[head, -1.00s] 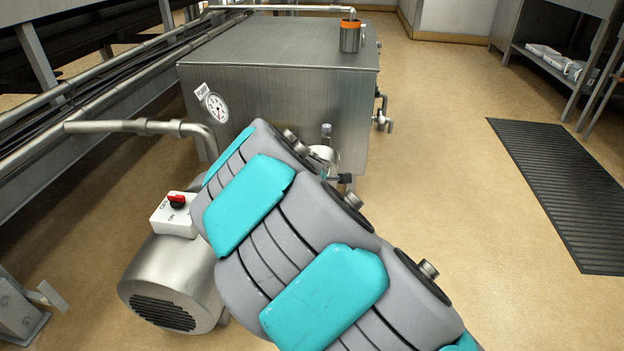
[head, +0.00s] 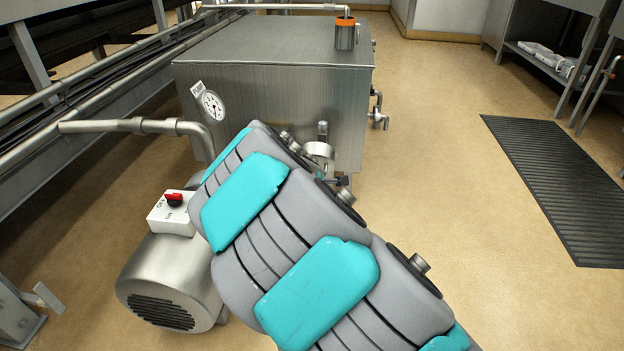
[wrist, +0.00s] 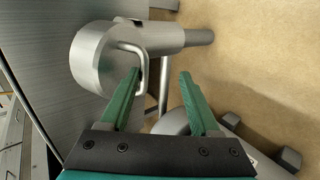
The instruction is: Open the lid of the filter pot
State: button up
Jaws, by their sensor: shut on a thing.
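The filter pot (head: 319,150) is a small silver round part low at the front of the steel tank, partly hidden behind my arm in the head view. In the wrist view its round grey lid (wrist: 92,62) faces me at upper left, with a bent bar handle (wrist: 144,66) on it. My gripper (wrist: 161,75) has two green fingers. The lid looks seated on the pot body.
The steel tank (head: 270,95) with a round gauge (head: 212,105) stands behind the pot. A motor (head: 170,285) with a red-knob switch box (head: 172,212) stands at left. Pipes run along the left. Tan floor (head: 440,190) is open at right, with a dark grating (head: 560,185).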

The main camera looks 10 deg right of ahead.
jog(key=shift+w+r, duration=0.1)
jog(key=shift+r, duration=0.2)
dwell(0.5)
jog(key=p+v, duration=0.1)
jog(key=v, duration=0.6)
jog(key=shift+s+r, duration=0.2)
jog(key=shift+s, duration=0.1)
jog(key=shift+a, duration=0.1)
